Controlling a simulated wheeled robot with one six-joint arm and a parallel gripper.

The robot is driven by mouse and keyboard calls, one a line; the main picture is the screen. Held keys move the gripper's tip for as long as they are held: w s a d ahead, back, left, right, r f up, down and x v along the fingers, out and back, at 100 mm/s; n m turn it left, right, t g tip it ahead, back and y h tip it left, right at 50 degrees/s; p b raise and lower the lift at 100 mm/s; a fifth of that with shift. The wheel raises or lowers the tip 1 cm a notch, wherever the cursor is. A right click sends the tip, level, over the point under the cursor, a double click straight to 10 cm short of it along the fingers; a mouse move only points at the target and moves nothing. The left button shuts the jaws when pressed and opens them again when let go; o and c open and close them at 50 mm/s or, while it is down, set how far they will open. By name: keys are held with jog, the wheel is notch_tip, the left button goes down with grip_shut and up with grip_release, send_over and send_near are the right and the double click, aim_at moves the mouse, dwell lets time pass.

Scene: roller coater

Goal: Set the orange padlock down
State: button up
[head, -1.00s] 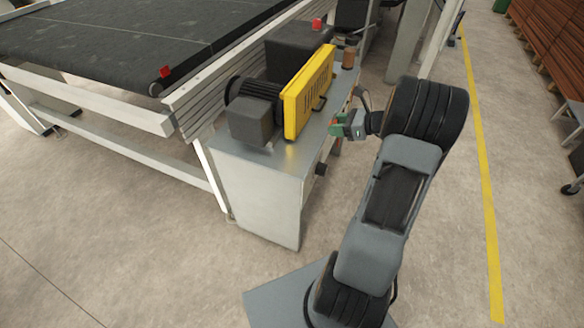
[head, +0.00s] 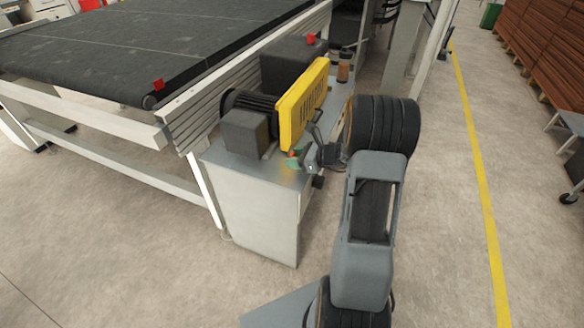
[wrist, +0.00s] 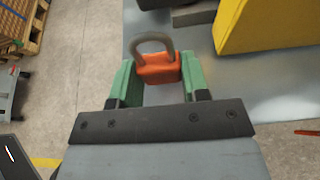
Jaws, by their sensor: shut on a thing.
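The orange padlock (wrist: 158,68), with a grey shackle, is between the green fingers of my gripper (wrist: 157,80) in the wrist view. The fingers are shut on its body, and the shackle points away from the gripper. In the head view my gripper (head: 297,158) is at the near right part of the grey metal cabinet top (head: 270,172), beside the yellow guard. Only a small bit of orange shows there. I cannot tell whether the padlock touches the top.
The yellow guard (head: 302,104) and a dark motor (head: 247,130) stand on the cabinet, close to my gripper. A brown jar (head: 344,68) stands farther back. The conveyor (head: 140,50) is at the left. Open floor lies to the right, with a yellow line (head: 475,170).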

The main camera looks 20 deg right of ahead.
aim_at(293, 173)
jog(key=shift+a+f, duration=0.2)
jog(key=shift+f, duration=0.1)
jog(key=shift+w+a+f+b, duration=0.15)
jog(key=shift+f+b, duration=0.25)
jog(key=shift+f, duration=1.25)
jog(key=shift+f, duration=0.25)
jog(key=o, duration=1)
